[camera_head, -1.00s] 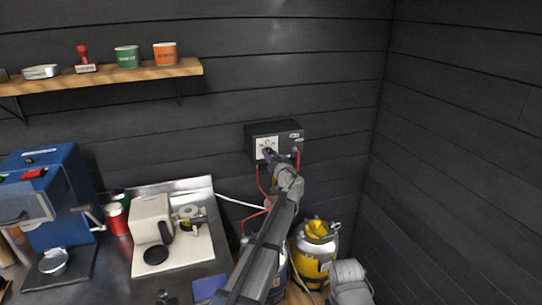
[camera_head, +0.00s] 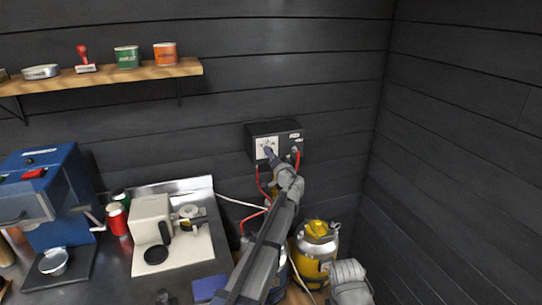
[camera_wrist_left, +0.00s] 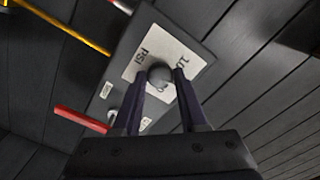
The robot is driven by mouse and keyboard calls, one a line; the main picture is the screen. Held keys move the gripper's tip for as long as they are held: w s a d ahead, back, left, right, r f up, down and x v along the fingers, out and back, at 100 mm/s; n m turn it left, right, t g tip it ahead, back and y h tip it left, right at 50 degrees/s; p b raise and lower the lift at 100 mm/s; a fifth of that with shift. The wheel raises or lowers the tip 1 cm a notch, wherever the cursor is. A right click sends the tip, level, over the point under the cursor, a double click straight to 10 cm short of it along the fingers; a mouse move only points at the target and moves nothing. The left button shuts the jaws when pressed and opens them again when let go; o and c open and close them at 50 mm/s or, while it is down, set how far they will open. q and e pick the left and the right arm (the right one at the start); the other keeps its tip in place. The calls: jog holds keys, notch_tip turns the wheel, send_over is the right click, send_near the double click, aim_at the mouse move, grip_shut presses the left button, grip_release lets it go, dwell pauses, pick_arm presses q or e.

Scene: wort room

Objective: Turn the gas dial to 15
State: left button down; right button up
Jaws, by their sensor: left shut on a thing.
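The gas box (camera_head: 287,131) is a dark box on the back wall with a white dial plate (camera_head: 261,143) on its front. In the left wrist view the plate (camera_wrist_left: 190,58) carries the letters "PSI" and part of a number, and a round grey dial knob (camera_wrist_left: 160,75) stands at its middle. My left gripper (camera_head: 269,152) is at the dial, its two fingers (camera_wrist_left: 162,88) on either side of the knob and shut on it. The gripper hides part of the dial face, so I cannot read the setting. My right gripper is not in view.
A yellow and grey tank (camera_head: 316,250) stands below on the right. A steel counter with a blue machine (camera_head: 45,205) and a cream-coloured device (camera_head: 151,217) is at the left. A wooden shelf (camera_head: 110,78) holds tins above.

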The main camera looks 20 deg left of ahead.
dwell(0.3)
pick_arm(q)
jog(key=shift+c, duration=2.3)
grip_release()
jog(key=v, duration=0.7)
jog(key=shift+s+d, duration=0.25)
jog(key=shift+s, duration=0.1)
jog(key=x, duration=0.8)
